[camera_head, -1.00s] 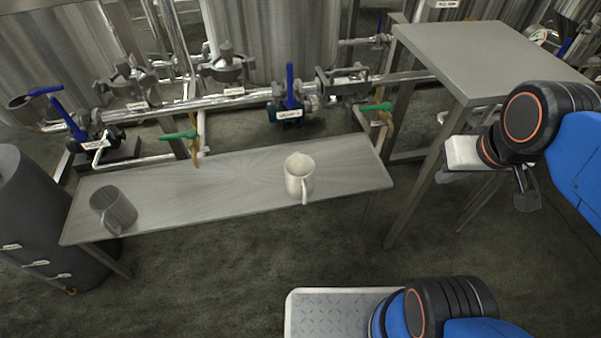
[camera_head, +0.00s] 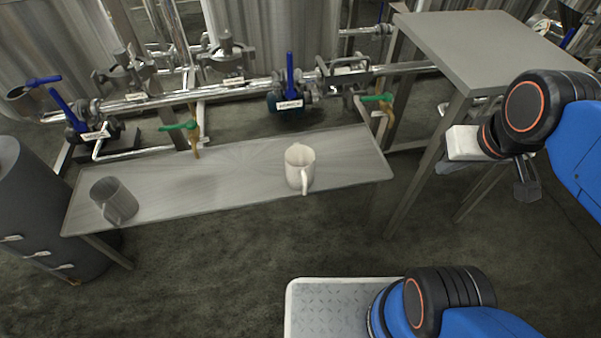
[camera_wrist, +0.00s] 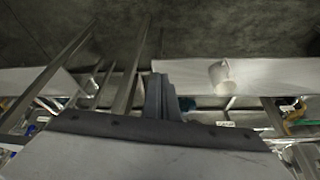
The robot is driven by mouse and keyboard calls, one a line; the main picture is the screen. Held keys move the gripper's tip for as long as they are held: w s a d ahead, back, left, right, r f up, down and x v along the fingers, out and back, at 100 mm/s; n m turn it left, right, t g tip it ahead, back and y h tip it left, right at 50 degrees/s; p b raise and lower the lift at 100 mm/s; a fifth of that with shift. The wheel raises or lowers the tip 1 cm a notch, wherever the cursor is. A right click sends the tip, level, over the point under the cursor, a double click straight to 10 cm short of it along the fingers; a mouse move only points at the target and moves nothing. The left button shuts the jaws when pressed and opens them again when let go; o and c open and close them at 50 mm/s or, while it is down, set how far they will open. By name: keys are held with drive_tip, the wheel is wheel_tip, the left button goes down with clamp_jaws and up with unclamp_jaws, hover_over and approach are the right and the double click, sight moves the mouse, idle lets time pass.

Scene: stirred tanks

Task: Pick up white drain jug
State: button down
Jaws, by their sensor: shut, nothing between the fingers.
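The white drain jug (camera_head: 299,168) stands upright on the right part of a low metal bench (camera_head: 235,182), with its handle toward me. In the wrist view the white jug (camera_wrist: 219,77) shows to the right of my fingers, on the pale bench top. My gripper (camera_head: 526,182) is at the right of the head view, well apart from the jug, beside the taller table. In the wrist view my gripper (camera_wrist: 160,92) shows its dark fingers together with nothing between them.
A taller metal table (camera_head: 490,48) stands at the right, near my arm. Pipes with blue-handled valves (camera_head: 290,85) and green-handled taps (camera_head: 180,126) run behind the bench. A dark grey cylinder (camera_head: 38,200) stands at left. The floor in front is clear.

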drive_tip(key=c, duration=1.9)
unclamp_jaws()
drive_tip(key=shift+w, duration=0.1)
drive_tip(key=o, duration=0.6)
drive_tip(key=shift+w+a+r, duration=0.1)
drive_tip(key=shift+w+a, duration=0.1)
drive_tip(key=shift+w, duration=0.1)
drive_tip(key=shift+c, duration=0.2)
drive_tip(key=o, duration=1.1)
drive_tip(key=w+a+m, duration=0.1)
drive_tip(key=w+m, duration=0.1)
drive_tip(key=w, duration=0.1)
drive_tip(key=w+a+m+g, duration=0.1)
drive_tip(key=shift+w+a+r, duration=0.2)
drive_tip(key=shift+w+a, duration=0.05)
drive_tip(key=shift+a, duration=0.05)
drive_tip(key=m+g, duration=0.4)
drive_tip(key=m, duration=1.3)
hover_over(301, 165)
drive_tip(key=s, duration=0.4)
wheel_tip(301, 165, down, 12)
wheel_tip(301, 165, down, 17)
drive_tip(key=shift+s, duration=0.15)
